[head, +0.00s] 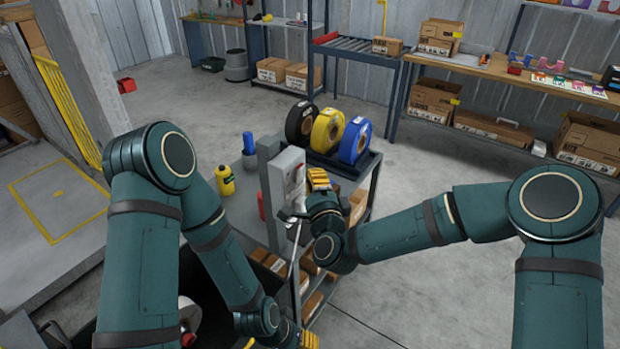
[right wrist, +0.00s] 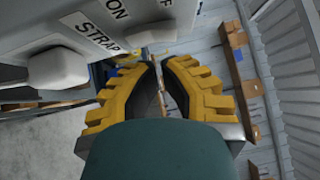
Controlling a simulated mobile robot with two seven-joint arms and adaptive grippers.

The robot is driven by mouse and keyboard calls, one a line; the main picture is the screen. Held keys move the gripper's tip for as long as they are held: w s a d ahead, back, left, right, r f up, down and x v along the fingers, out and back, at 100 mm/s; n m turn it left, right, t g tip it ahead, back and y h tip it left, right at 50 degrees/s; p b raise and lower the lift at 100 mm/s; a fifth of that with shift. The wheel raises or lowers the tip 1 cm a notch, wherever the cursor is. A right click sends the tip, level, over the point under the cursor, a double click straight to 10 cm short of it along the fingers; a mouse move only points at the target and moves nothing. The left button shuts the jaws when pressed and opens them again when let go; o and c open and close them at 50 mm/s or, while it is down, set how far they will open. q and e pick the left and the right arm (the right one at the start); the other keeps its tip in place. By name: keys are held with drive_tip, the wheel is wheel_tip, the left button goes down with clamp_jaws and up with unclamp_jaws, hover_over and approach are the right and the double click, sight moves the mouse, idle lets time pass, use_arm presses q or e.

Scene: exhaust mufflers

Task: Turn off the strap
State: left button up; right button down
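A grey control box (head: 283,178) stands upright on the cart, with its pale switch face to the right. The right wrist view shows a "STRAP" label (right wrist: 92,35), "ON" and partly cut-off "OFF" markings, and two pale knobs: one at left (right wrist: 58,68) and one just beyond my fingertips (right wrist: 150,38). My right gripper (head: 318,180) is close to the switch face. In the wrist view its yellow-padded fingertips (right wrist: 158,63) are nearly together with nothing clearly held; contact with the knob is unclear. My left gripper (head: 308,340) is low at the bottom edge, mostly cut off.
The cart carries black, yellow and blue tape rolls (head: 328,130), a yellow bottle (head: 225,180) and a blue bottle (head: 248,143), with small cartons on lower shelves. A workbench (head: 470,65) with boxes stands behind at right. The floor (head: 440,150) between is clear.

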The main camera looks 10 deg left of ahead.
drive_tip(key=shift+w+a+r, duration=0.1)
drive_tip(key=shift+w+a, duration=0.15)
drive_tip(key=shift+a, duration=0.35)
